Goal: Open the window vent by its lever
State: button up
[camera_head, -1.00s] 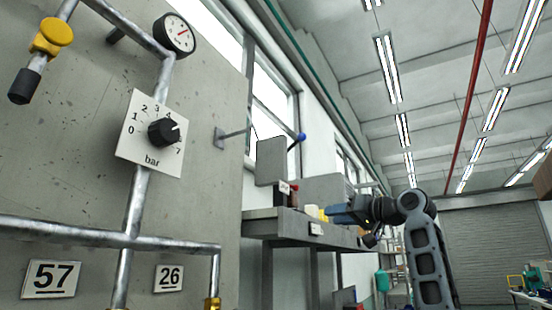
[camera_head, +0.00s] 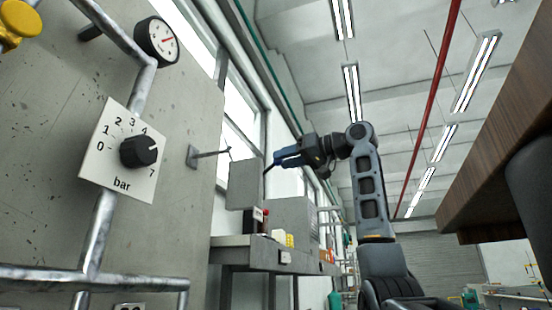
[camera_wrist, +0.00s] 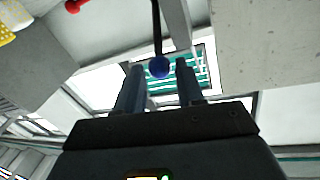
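The window vent's lever shows in the wrist view as a thin dark rod (camera_wrist: 157,25) ending in a blue ball knob (camera_wrist: 159,67). My gripper (camera_wrist: 160,66) is open, and in that view the knob appears between its two fingertips. I cannot tell whether either finger touches it. In the head view my gripper (camera_head: 277,158) is beside the window (camera_head: 240,115), and a short length of the dark lever rod (camera_head: 268,168) shows below the fingertips. The knob is hidden there by my gripper.
A grey shelf (camera_head: 235,241) with small items and upright grey panels lies below my gripper. A wall bracket (camera_head: 193,155) sticks out to the left. A pressure dial (camera_head: 157,41) and a black bar knob (camera_head: 139,151) are on the concrete panel. A brown wooden surface overhangs at right.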

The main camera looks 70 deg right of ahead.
aim_at(263, 173)
jog(key=shift+w+d+p, duration=0.15)
jog(key=shift+w+p, duration=0.15)
jog(key=shift+w, duration=1.25)
grip_shut()
